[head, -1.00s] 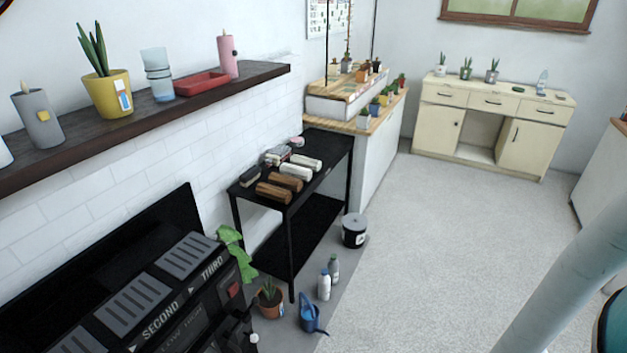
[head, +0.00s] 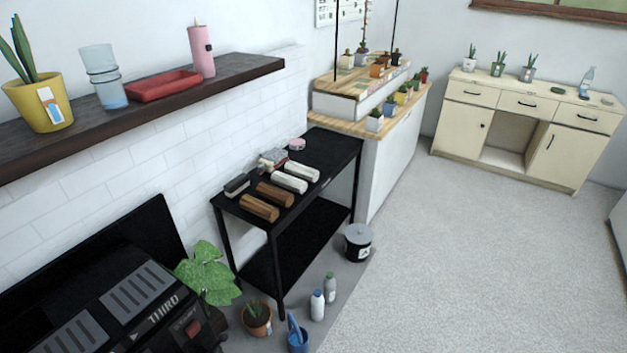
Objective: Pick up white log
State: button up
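Two white logs lie side by side on a black two-tier table in the head view. The nearer white log (head: 289,183) is beside the brown logs, and the farther white log (head: 301,170) is just behind it. Two brown logs, one nearer (head: 259,207) and one farther (head: 275,194), lie at the front of the black table (head: 330,150). Nothing covers the white logs. My gripper is not in view.
A dark machine (head: 130,310) stands at lower left, below a wooden shelf (head: 240,75). A potted plant (head: 257,318), bottles (head: 317,305), a blue watering can (head: 298,338) and a bucket (head: 358,242) stand around the table's base. The grey floor (head: 470,270) at right is clear.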

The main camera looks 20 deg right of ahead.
aim_at(297, 185)
jog(key=u, duration=0.45)
jog(key=i+l+u, duration=0.15)
jog(key=l+u, duration=0.15)
jog(key=i+l+u, duration=0.1)
jog(key=l+u, duration=0.2)
jog(key=l, duration=0.15)
jog(key=i+l+u, duration=0.1)
jog(key=l+u, duration=0.2)
jog(key=i+l, duration=0.1)
jog(key=l, duration=0.6)
jog(key=i+l+u, duration=0.15)
jog(key=l, duration=1.25)
jog(key=i, duration=0.4)
jog(key=l+u, duration=0.05)
